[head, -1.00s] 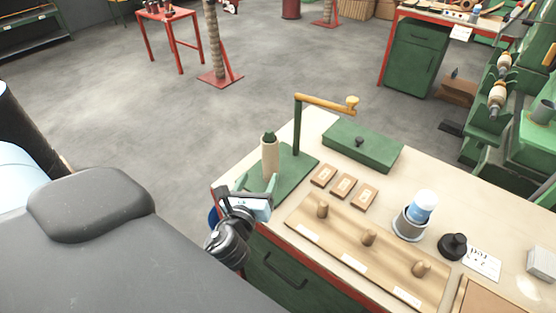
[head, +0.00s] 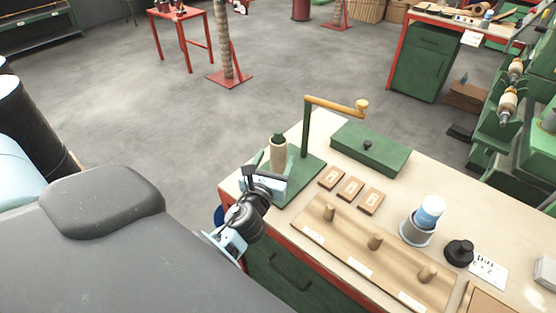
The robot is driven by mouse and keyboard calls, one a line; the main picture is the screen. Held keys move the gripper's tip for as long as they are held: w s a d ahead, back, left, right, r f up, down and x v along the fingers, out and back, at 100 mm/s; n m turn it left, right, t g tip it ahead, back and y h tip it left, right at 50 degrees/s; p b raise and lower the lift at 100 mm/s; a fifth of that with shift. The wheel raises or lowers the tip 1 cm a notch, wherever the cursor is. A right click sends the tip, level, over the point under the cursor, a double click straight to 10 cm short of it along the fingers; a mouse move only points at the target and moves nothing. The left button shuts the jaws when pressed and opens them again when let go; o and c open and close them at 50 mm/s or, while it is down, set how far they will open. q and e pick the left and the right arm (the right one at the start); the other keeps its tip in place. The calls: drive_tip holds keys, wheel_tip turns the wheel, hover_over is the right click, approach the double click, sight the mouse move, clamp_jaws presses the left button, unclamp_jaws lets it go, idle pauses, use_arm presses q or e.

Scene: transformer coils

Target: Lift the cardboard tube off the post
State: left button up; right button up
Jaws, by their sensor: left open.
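The cardboard tube (head: 278,151) is a beige cylinder standing upright around a green post (head: 279,138), whose top shows above it. The post rises from the green base plate (head: 301,182) at the bench's left corner. My left gripper (head: 268,178) is open at the tube's lower part, just in front of it in the picture. It hides the tube's bottom end. I cannot tell whether a finger touches the tube. My right gripper is not in view.
A green upright with a yellow crank arm (head: 335,106) stands close right of the tube. A green lidded box (head: 370,149), wooden blocks (head: 350,188), a pegged wooden board (head: 345,240) and a grey cup with a blue-white roll (head: 417,229) occupy the bench.

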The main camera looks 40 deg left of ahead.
sight(276, 159)
use_arm(q)
drive_tip(key=x, duration=0.2)
drive_tip(key=shift+w+a+f, duration=0.1)
drive_tip(key=shift+w, duration=0.2)
drive_tip(key=shift+w+a, duration=0.1)
drive_tip(key=shift+w, duration=0.3)
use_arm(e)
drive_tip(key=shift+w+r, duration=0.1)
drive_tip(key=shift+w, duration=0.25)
use_arm(q)
drive_tip(key=shift+c, duration=0.9)
drive_tip(key=c, duration=0.9)
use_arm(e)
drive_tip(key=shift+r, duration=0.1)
